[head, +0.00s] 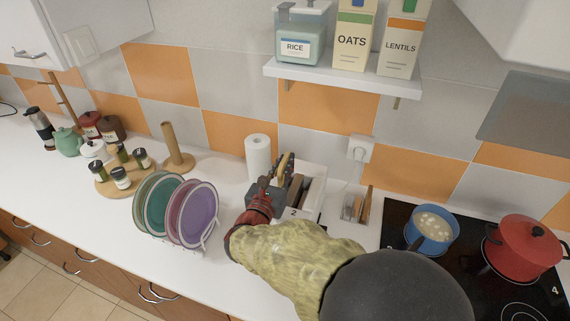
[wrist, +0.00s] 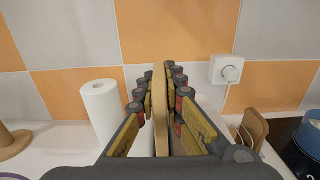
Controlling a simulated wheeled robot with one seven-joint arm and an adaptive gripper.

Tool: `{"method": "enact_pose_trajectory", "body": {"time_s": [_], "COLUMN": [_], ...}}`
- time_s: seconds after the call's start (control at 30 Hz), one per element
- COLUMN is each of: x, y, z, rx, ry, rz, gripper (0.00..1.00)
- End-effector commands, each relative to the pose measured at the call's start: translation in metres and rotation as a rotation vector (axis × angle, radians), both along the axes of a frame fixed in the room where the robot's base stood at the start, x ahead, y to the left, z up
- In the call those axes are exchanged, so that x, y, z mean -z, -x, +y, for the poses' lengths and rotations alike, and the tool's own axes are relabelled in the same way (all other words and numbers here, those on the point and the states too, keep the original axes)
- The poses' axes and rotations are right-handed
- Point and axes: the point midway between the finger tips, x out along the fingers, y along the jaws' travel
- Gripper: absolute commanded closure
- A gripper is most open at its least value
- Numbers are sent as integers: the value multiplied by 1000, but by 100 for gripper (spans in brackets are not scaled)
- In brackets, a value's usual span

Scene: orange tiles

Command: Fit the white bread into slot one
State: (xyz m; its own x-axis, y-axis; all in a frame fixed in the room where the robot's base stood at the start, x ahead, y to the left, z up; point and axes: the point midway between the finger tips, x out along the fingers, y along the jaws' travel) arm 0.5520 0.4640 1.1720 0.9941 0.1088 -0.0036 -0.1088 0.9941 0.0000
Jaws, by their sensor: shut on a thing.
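My gripper (head: 288,178) is shut on a slice of bread (head: 284,160), held upright over the left part of the white toaster (head: 320,176). In the wrist view, the bread (wrist: 160,110) shows edge-on as a thin tan strip between the two rows of finger pads of my gripper (wrist: 160,80). The toaster has dark slots at its top right and a "2" on its front. My gripper and arm hide its left part, so I cannot tell whether the bread's lower edge is inside a slot.
A paper towel roll (head: 258,157) stands behind left of the toaster. A plate rack with plates (head: 198,213) is to the left. A small holder with wooden boards (head: 356,206) and a wall socket (head: 361,148) are right. A blue pot (head: 432,230) stands on the hob.

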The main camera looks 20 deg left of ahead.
Motion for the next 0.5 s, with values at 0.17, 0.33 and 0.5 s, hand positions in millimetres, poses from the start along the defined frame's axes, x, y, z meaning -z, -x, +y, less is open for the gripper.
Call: {"method": "enact_pose_trajectory", "body": {"time_s": [0.17,0.33,0.5], "x": [0,2,6], "y": [0,0,0], "z": [0,0,0], "rx": [0,0,0], "ry": [0,0,0], "rz": [0,0,0], "gripper": [100,100,100]}}
